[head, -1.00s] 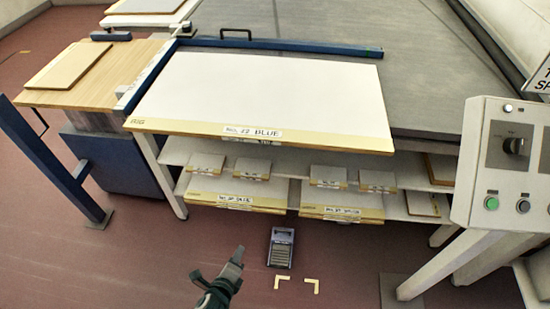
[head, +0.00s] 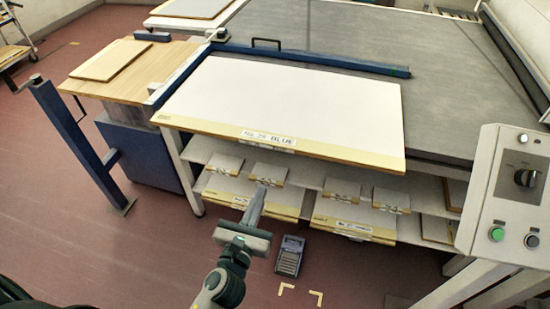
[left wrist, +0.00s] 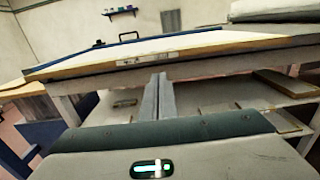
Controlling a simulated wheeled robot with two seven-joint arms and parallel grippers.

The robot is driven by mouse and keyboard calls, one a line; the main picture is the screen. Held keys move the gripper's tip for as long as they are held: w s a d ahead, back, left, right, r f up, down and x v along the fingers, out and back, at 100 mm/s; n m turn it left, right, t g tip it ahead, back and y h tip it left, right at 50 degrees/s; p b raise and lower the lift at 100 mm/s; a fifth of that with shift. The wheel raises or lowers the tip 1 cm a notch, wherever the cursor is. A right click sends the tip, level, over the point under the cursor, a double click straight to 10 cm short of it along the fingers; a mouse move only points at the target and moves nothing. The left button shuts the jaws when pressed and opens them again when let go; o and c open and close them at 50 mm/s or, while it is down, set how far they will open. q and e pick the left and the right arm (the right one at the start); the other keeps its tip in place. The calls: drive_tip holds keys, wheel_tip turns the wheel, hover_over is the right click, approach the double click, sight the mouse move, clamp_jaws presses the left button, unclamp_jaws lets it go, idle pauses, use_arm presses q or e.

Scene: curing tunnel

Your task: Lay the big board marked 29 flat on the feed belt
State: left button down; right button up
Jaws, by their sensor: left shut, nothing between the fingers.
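A big white board (head: 300,105) with a tan front edge lies flat at the front of the machine. Its label (head: 267,137) is small and seems to read No. 29 BLUE. The grey feed belt (head: 345,40) stretches behind it, beyond a blue bar. My left gripper (head: 258,192) is shut and empty, below and in front of the board's front edge, apart from it. In the left wrist view the closed fingers (left wrist: 158,85) point up toward the underside of the board (left wrist: 130,62). My right gripper is out of view.
Shelves below the board hold several smaller boards (head: 340,188). A blue bar (head: 310,58) runs along the board's back edge. A wooden side table (head: 135,65) with a panel stands at left, a control box (head: 510,190) at right. A grey device (head: 290,255) stands on the floor.

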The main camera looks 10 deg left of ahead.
use_arm(q)
drive_tip(key=p, duration=0.4)
approach(281, 136)
drive_tip(key=w+f, duration=0.1)
drive_tip(key=w, duration=0.1)
drive_tip(key=shift+d+f, duration=0.1)
drive_tip(key=shift+f, duration=0.15)
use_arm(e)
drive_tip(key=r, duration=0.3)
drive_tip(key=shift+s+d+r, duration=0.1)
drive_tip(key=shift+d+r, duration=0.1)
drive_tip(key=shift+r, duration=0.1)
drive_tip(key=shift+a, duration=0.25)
use_arm(q)
drive_tip(key=w+b, duration=0.1)
drive_tip(key=w, duration=0.6)
drive_tip(key=shift+w+d+r+b, duration=0.1)
drive_tip(key=shift+w+b, duration=0.3)
drive_tip(key=shift+w+r, duration=0.1)
drive_tip(key=shift+w, duration=0.05)
drive_tip(key=shift+r, duration=0.15)
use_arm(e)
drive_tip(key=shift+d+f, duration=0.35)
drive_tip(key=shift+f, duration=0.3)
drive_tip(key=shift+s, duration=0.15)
